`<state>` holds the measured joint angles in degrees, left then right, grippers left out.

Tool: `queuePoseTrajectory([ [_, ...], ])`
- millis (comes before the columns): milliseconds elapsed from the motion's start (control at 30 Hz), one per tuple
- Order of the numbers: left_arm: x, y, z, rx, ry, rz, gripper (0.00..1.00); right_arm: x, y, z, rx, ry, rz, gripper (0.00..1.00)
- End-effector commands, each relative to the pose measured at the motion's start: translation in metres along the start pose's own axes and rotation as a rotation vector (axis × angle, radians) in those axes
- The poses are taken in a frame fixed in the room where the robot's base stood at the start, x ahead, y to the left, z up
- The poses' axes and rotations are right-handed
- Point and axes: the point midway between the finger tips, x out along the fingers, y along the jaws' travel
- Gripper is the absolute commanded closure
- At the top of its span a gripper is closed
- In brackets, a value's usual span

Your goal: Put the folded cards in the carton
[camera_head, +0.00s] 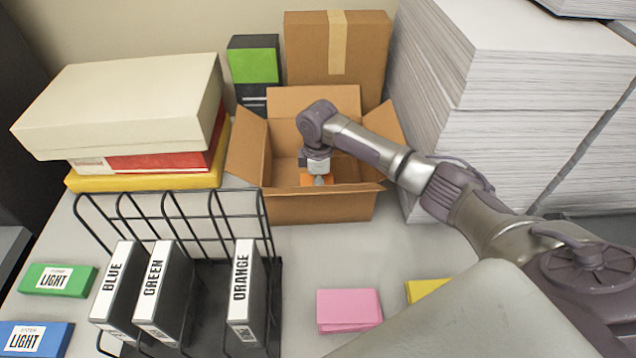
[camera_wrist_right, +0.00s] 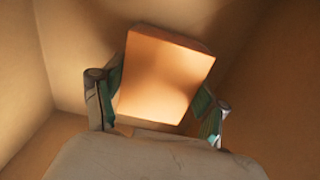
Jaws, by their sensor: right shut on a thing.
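The open cardboard carton (camera_head: 318,209) stands at the back middle of the table with its flaps spread. My right gripper (camera_head: 316,180) reaches down inside it. It is shut on an orange folded card stack (camera_wrist_right: 165,78), held between both fingers in the wrist view; only a bit of the orange shows in the head view. Carton walls surround the card in the wrist view. I cannot tell whether it touches the carton floor. A pink folded card stack (camera_head: 348,309) and a yellow one (camera_head: 427,289), partly hidden by my arm, lie on the table in front. My left gripper is not in view.
A black wire rack (camera_head: 270,262) holds binders labelled BLUE, GREEN and ORANGE. Green (camera_head: 57,281) and blue (camera_head: 38,339) boxes lie at the left. Stacked boxes (camera_head: 120,100) stand behind them. A tall paper stack (camera_head: 520,90) borders the carton's right. Table space is clear before the carton.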

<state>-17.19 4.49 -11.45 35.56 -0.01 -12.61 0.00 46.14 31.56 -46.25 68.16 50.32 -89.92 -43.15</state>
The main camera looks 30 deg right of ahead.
Motion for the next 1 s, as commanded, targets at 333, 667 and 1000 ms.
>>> queuePoseTrajectory([
  [333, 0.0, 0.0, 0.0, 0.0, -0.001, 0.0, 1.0, 0.001, 0.0, 0.0, 0.0, 0.0, -0.001, 0.03],
  [667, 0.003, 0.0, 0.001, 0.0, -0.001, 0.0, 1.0, -0.015, 0.001, 0.0, 0.0, 0.003, 0.003, 0.03],
  [1000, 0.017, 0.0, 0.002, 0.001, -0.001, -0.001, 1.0, -0.086, 0.001, 0.0, 0.0, 0.002, 0.003, 0.03],
])
